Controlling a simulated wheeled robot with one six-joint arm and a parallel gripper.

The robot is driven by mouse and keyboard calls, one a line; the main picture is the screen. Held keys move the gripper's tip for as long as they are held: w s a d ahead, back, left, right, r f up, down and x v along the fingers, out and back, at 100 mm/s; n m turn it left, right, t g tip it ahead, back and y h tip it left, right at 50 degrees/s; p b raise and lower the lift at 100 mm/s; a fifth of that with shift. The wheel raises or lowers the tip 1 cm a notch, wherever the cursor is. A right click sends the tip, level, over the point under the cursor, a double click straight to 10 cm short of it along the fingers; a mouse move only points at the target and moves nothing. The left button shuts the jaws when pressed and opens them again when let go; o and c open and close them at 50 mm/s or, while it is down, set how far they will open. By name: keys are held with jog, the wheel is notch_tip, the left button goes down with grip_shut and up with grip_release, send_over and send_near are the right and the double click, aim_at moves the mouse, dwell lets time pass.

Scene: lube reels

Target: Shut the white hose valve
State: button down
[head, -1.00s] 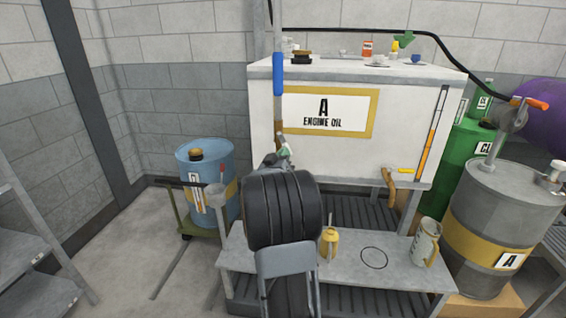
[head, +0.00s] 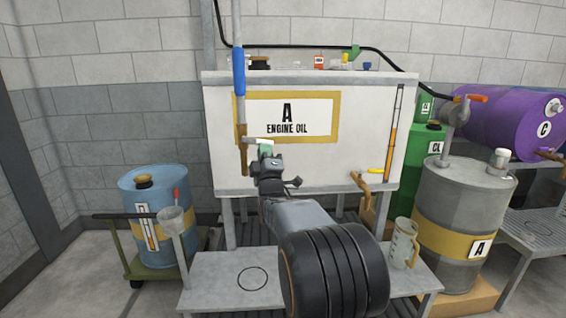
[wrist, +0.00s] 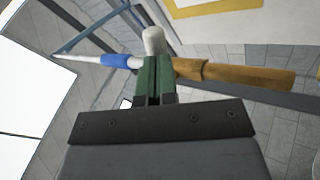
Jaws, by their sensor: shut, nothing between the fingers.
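The white valve handle (head: 258,141) sits on the hanging hose wand, between its blue grip (head: 239,72) and its brown end piece (head: 243,157), in front of the oil tank. It sticks out sideways, across the wand, toward the right. In the wrist view the white handle (wrist: 152,40) shows just beyond my fingertips, with the blue grip to its left and the brown piece to its right. My gripper (head: 266,148) has green fingers, shut together and empty, right at the handle; in the wrist view the gripper (wrist: 157,62) seems to touch or nearly touch it.
The white tank (head: 360,155) marked A stands behind the wand. A grey bench (head: 225,290) with a jug (head: 403,243) is below. A grey drum (head: 465,215) is at right. A blue drum (head: 155,215) on a cart is at left.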

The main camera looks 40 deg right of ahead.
jog(key=b+v, duration=0.4)
jog(key=v, duration=1)
jog(key=shift+a, duration=0.3)
jog(key=shift+w+r, duration=0.1)
jog(key=a+r+m+g+y+p, duration=0.4)
jog(key=a+r+g+y+p, duration=0.35)
jog(key=p, duration=0.95)
jog(key=s+a+r+m+g+y+p, duration=0.1)
jog(key=s+a+g+p, duration=0.3)
jog(key=s+p, duration=0.4)
jog(key=s+a+r+m+g+y+p, duration=0.1)
jog(key=s+a+r+m+g+p, duration=0.2)
jog(key=s+g+p, duration=0.4)
jog(key=shift+s+a+r+m+y+p, duration=0.35)
jog(key=shift+s+a+m+p, duration=0.45)
jog(key=shift+a, duration=0.4)
